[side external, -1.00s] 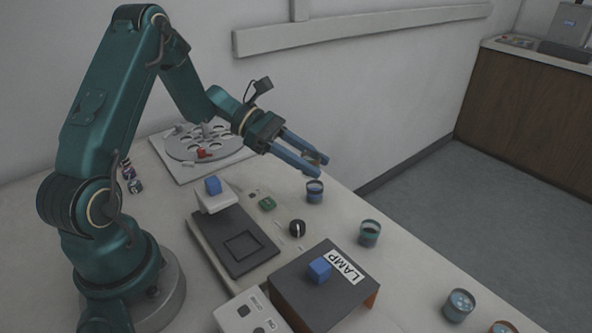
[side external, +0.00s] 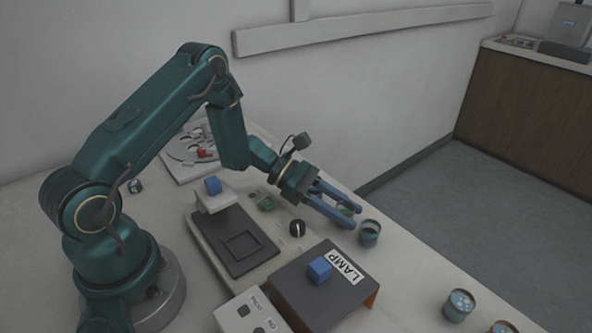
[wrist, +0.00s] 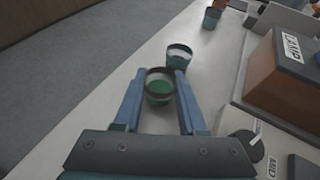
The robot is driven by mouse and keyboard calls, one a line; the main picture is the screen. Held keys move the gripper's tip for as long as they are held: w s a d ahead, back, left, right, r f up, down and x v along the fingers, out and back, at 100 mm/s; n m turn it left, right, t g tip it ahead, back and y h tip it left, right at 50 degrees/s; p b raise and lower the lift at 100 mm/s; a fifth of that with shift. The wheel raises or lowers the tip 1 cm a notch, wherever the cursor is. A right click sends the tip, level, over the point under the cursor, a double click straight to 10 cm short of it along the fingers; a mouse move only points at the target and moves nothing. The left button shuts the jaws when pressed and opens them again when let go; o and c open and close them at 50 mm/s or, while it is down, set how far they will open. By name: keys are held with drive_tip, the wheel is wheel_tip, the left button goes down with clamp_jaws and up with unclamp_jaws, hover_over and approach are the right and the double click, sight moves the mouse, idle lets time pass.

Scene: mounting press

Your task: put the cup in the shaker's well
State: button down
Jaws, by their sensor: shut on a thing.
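My gripper (side external: 350,217) is shut on a cup with green contents and a dark rim. The cup (wrist: 159,88) sits between the fingertips in the wrist view; in the side view the fingers hide most of it. Just beyond it stands another teal cup (side external: 369,233), which also shows in the wrist view (wrist: 178,57), with pale contents. A device with a dark plate (side external: 225,237) and a square recess (side external: 243,247) stands in mid-table. Neither is labelled, so I cannot tell which is the shaker.
A dark box marked LAMP (side external: 300,295) with a blue block (side external: 319,270) stands front centre. A black knob (side external: 297,228) is near the gripper. More cups (side external: 459,305) (side external: 502,328) stand along the right edge.

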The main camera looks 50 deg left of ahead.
drive_tip(key=shift+f, duration=0.25)
drive_tip(key=shift+c, duration=2.4)
unclamp_jaws()
drive_tip(key=shift+r, duration=0.1)
